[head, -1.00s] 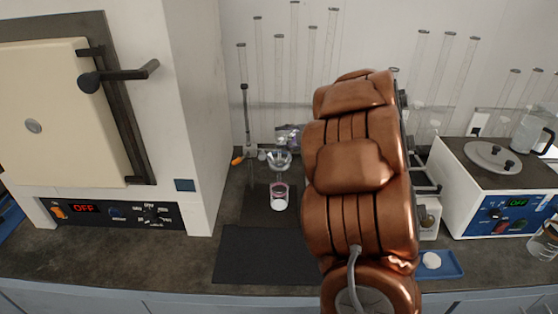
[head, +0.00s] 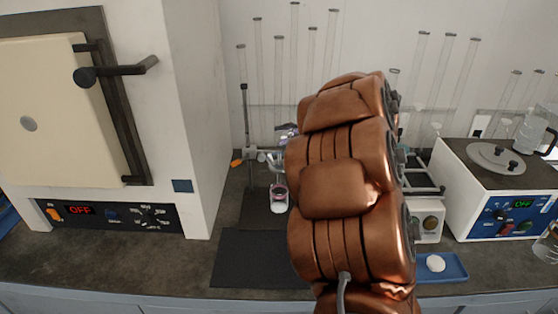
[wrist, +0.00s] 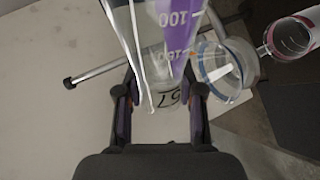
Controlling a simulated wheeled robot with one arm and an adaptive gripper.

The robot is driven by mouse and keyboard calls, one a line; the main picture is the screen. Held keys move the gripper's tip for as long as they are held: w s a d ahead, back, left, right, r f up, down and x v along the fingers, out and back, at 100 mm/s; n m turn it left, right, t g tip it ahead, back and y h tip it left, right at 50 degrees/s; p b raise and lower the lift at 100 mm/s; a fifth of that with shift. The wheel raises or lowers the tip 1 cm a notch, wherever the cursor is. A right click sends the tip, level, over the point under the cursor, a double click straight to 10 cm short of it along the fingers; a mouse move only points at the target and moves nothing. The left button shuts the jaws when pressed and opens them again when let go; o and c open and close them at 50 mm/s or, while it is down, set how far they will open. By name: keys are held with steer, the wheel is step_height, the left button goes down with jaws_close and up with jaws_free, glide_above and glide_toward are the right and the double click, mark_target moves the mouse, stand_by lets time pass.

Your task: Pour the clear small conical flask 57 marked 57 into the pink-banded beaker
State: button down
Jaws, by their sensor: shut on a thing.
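The clear flask marked 57 (wrist: 168,100) is between the fingers of my gripper (wrist: 162,92) in the wrist view, which is shut on it. Clear glass with a purple scale (wrist: 176,20) overlaps it at the top; I cannot tell whether this is the same vessel. The pink-banded beaker (head: 279,198) stands on the bench in the head view, with white at its base. It also shows at the upper right of the wrist view (wrist: 291,38), apart from the flask.
A clear round glass piece with a bluish rim (wrist: 224,70) lies between flask and beaker in the wrist view. A stand rod (head: 246,115) rises behind the beaker. A white oven (head: 65,120) is left. A blue tray (head: 455,268) and a hotplate-like box (head: 500,190) are right.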

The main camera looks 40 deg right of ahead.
steer(key=shift+a+f+n+h+b, duration=0.15)
steer(key=shift+f+n+h+b, duration=0.4)
steer(key=shift+b, duration=1.3)
stand_by(1.2)
steer(key=shift+a+r+n+h+b, duration=0.2)
steer(key=shift+n+b, duration=0.35)
steer(key=shift+b, duration=0.8)
stand_by(1.5)
steer(key=shift+d+r+m+p, duration=0.15)
steer(key=shift+m+p, duration=0.15)
steer(key=shift+p, duration=1.4)
steer(key=p, duration=0.2)
steer(key=r+m+y+p, duration=0.1)
steer(key=p, duration=0.1)
steer(key=shift+d+m+y, duration=0.2)
steer(key=shift+m+y, duration=0.05)
steer(key=shift+m, duration=0.05)
steer(key=shift+f, duration=0.35)
steer(key=shift+m+p, duration=0.3)
steer(key=shift+y+p, duration=0.4)
steer(key=shift+p, duration=0.2)
